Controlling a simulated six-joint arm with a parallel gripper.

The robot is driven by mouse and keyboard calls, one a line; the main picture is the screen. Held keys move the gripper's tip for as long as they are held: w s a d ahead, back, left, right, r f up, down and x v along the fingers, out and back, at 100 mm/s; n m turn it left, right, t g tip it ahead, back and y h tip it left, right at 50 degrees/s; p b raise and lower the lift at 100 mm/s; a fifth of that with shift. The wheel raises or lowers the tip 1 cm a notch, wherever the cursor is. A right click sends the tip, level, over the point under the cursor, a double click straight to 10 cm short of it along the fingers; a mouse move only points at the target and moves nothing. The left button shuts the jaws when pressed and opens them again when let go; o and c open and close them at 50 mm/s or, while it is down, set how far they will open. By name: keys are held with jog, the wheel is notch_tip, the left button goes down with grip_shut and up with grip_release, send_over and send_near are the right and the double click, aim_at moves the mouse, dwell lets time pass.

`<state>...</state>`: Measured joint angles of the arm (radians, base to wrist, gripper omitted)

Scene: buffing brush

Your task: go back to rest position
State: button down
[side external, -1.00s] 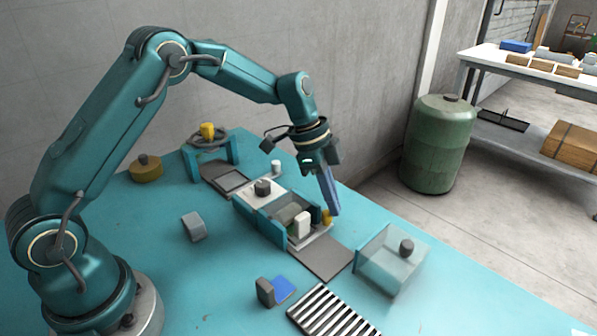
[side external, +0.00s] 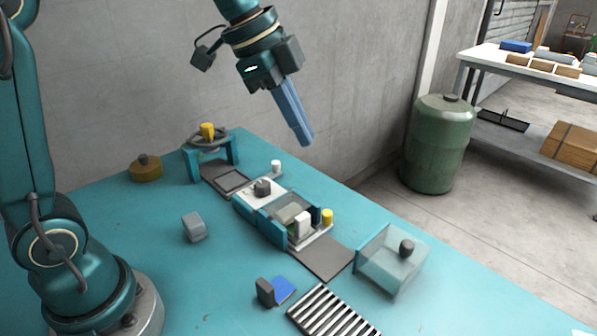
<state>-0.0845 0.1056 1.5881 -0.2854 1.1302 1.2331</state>
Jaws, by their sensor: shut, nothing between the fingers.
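My gripper (side external: 304,141) hangs in the air in front of the grey wall, well above the far edge of the teal table (side external: 150,233). Its blue fingers are together and hold nothing. They point down and slightly right. Below it, apart from it, stands the teal and white machine (side external: 272,207) with a dark knob on top and a white block (side external: 303,224) in its open bay. A yellow knob (side external: 327,216) sits at its right side. The upper part of my arm runs out of the picture at the top.
A clear box (side external: 385,268) with a dark knob, a roller rack (side external: 333,312), a blue pad (side external: 283,288) and a grey block (side external: 194,227) lie on the table. A green drum (side external: 436,148) stands beyond.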

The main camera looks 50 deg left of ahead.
jog(key=s+a+f+n+y, duration=0.1)
jog(key=s+f+n, duration=0.1)
jog(key=s+n, duration=0.4)
jog(key=s+a+f+n+t+y, duration=0.1)
jog(key=s+f+n, duration=0.2)
jog(key=s+n, duration=0.3)
jog(key=s, duration=0.4)
jog(key=shift+a+f+t+y, duration=0.3)
jog(key=shift+a, duration=0.05)
dwell(0.4)
